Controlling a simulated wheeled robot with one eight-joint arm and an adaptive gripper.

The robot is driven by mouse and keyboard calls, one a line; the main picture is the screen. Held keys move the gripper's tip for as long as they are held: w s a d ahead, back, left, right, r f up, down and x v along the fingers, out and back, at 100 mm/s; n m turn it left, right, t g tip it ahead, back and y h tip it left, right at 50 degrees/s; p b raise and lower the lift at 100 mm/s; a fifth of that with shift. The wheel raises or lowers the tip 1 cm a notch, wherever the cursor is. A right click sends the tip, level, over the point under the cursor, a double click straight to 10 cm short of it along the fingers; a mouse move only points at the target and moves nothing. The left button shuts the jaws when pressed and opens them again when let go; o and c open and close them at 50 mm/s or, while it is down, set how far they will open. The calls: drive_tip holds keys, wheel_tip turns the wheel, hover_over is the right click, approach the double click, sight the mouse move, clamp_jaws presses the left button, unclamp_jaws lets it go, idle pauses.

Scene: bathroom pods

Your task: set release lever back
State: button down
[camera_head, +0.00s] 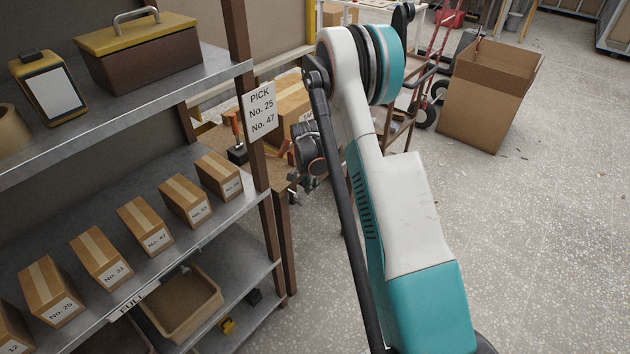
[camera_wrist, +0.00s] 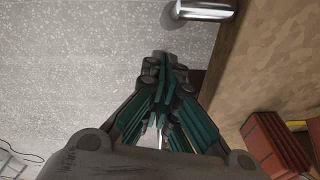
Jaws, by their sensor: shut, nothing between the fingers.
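An upright orange-red handle (camera_head: 235,127) stands on a dark block (camera_head: 238,154) on the wooden bench, behind the shelf post. It may be the release lever, but I cannot be sure at this size. My gripper (camera_head: 308,184) hangs at the bench's near right edge, to the right of the handle and apart from it. In the wrist view my gripper (camera_wrist: 165,68) is shut and empty, with floor behind the fingertips. A shiny metal cylinder (camera_wrist: 206,9) shows at the top of the wrist view, beside the bench edge; I cannot tell what it belongs to.
A metal shelf (camera_head: 225,215) with several labelled cartons fills the left. A sign (camera_head: 260,110) hangs on its post. A carton (camera_head: 292,100) sits on the bench (camera_wrist: 265,75). A large open box (camera_head: 485,105) stands on the floor. The floor at right is clear.

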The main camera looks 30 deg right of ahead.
sight(298, 199)
drive_tip(key=shift+s+a+f, duration=0.15)
drive_tip(key=shift+a+f, duration=0.15)
drive_tip(key=shift+a, duration=0.5)
drive_tip(key=f+y+b, duration=0.1)
drive_tip(key=a+f+y+b, duration=0.1)
drive_tip(key=shift+s+g+b, duration=0.15)
drive_tip(key=shift+g+b, duration=0.2)
drive_tip(key=shift+g, duration=0.05)
drive_tip(key=shift+d, duration=0.1)
